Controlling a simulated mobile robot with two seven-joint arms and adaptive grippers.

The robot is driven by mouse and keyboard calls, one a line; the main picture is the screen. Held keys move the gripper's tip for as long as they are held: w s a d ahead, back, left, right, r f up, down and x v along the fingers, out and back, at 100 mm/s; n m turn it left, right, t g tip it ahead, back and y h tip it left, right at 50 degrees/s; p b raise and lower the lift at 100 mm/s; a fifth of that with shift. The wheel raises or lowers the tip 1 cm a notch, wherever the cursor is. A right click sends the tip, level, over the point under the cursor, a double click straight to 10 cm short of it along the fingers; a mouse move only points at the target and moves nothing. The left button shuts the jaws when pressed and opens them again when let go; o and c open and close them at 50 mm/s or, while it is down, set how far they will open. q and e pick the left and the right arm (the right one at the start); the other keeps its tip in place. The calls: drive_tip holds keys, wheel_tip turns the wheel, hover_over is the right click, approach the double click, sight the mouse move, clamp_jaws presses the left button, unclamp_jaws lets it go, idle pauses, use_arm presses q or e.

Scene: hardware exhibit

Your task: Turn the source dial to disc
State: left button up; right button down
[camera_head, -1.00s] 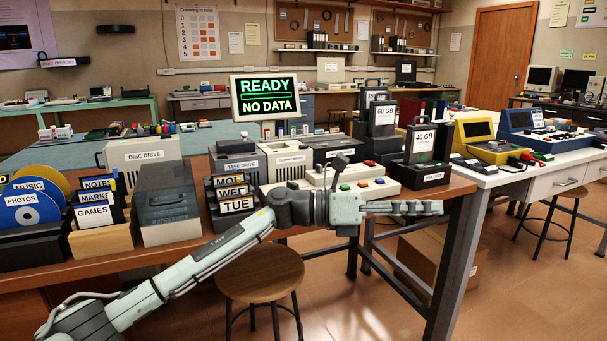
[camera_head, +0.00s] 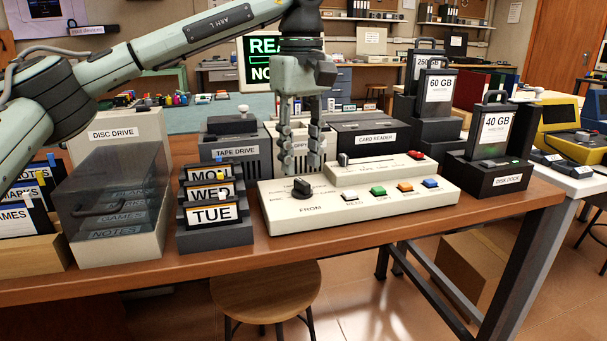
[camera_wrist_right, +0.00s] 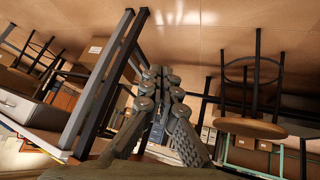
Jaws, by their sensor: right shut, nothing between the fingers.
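The black source dial (camera_head: 302,188) sits at the left end of a cream control panel (camera_head: 330,212), with "FROM" printed below it. The small print around the dial is too small to read, and I cannot tell which mark it points to. My left gripper (camera_head: 300,168) hangs over the dial, fingers downward and apart. Its fingertips are close above or just behind the dial, apparently not holding it. The disc drive (camera_head: 112,134) is a beige box at the left. My right gripper (camera_wrist_right: 161,74) shows only in the right wrist view, shut and empty.
Green, orange and blue buttons (camera_head: 378,191) lie right of the dial. A raised strip with a slider (camera_head: 390,168) stands behind them. Day-labelled cards (camera_head: 214,215) stand close left of the panel, the disk dock (camera_head: 495,178) to its right. A stool (camera_head: 265,290) stands in front.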

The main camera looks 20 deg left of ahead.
sight(302, 181)
use_arm(q)
drive_tip(key=shift+f, duration=1.95)
clamp_jaws()
